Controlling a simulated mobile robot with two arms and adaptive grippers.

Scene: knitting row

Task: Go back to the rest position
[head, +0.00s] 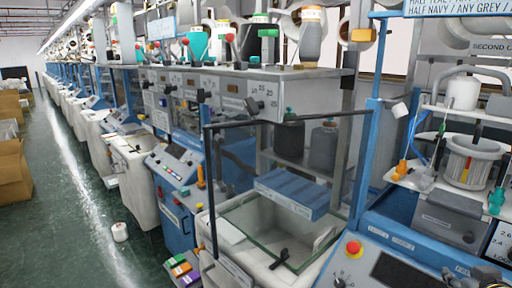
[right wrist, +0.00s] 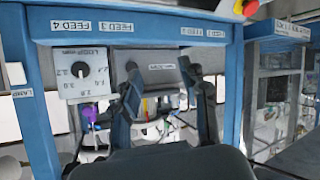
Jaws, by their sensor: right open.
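My right gripper (right wrist: 160,72) is open, with two dark fingers apart and nothing seen between them. In the right wrist view its fingers stand in front of a grey panel and dial box below the FEED labels. In the head view only a small dark part of the right gripper (head: 472,281) shows at the bottom right edge, by the blue machine front. My left gripper is not in view.
A blue machine frame (head: 365,150) stands close on the right, with a red stop button (head: 353,248) on its panel. A glass-sided bin (head: 243,222) stands in the middle. A white cone (head: 120,232) is on the green floor (head: 75,215). The aisle at left is mostly clear; cardboard boxes (head: 12,172) line its edge.

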